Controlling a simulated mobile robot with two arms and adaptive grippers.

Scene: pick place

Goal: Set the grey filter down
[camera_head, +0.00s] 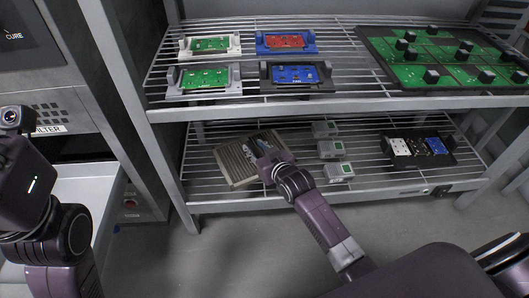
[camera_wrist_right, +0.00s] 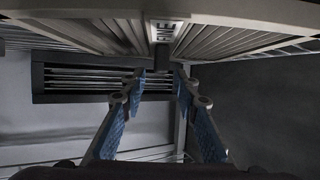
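The grey filter (camera_head: 238,168), a flat pleated panel with a pale frame, lies at an angle on the left part of the lower wire shelf. In the right wrist view the filter (camera_wrist_right: 95,30) fills the top, with a "FINE" label and a small dark tab below it. My right gripper (camera_head: 256,150) is at the filter's right side, over part of it. In the wrist view its blue-padded fingers (camera_wrist_right: 161,82) stand apart on either side of the tab, with gaps showing. My left arm is at the left edge; its fingertips are out of view.
Several small grey-green boxes (camera_head: 331,149) stand just right of the filter on the lower wire shelf (camera_head: 225,196). A black tray (camera_head: 446,158) holds modules farther right. The upper shelf (camera_head: 350,102) carries circuit boards close above. A cabinet with a "FILTER" slot (camera_head: 70,147) stands left.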

